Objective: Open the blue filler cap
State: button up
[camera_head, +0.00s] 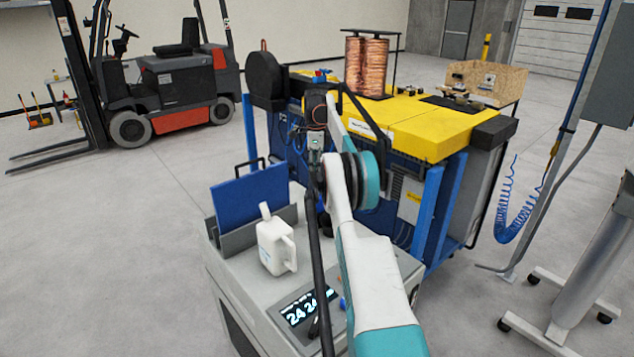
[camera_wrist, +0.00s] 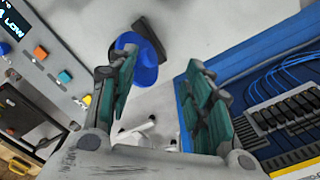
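My gripper (camera_wrist: 162,70) is open in the wrist view, with two teal-padded fingers apart and nothing between them. A rounded blue object (camera_wrist: 140,62) shows beyond the left finger, which hides part of it; I cannot tell whether it is the filler cap. A dark flat piece (camera_wrist: 153,38) is beside it. In the head view, my arm reaches to the front of the blue and yellow machine (camera_head: 425,130). My wrist is beside its left end, and the fingers cannot be made out there. A small blue and red fitting (camera_head: 321,74) shows just above my wrist.
A panel with buttons (camera_wrist: 45,65) is close on the left in the wrist view; blue cables (camera_wrist: 285,80) are on the right. A grey cart with a white jug (camera_head: 272,245) and blue plate (camera_head: 250,200) stands in front. A forklift (camera_head: 160,80) is behind left.

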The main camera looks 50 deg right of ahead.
jog(key=shift+a+r, duration=0.1)
jog(key=shift+r, duration=1.1)
jog(key=shift+c, duration=0.5)
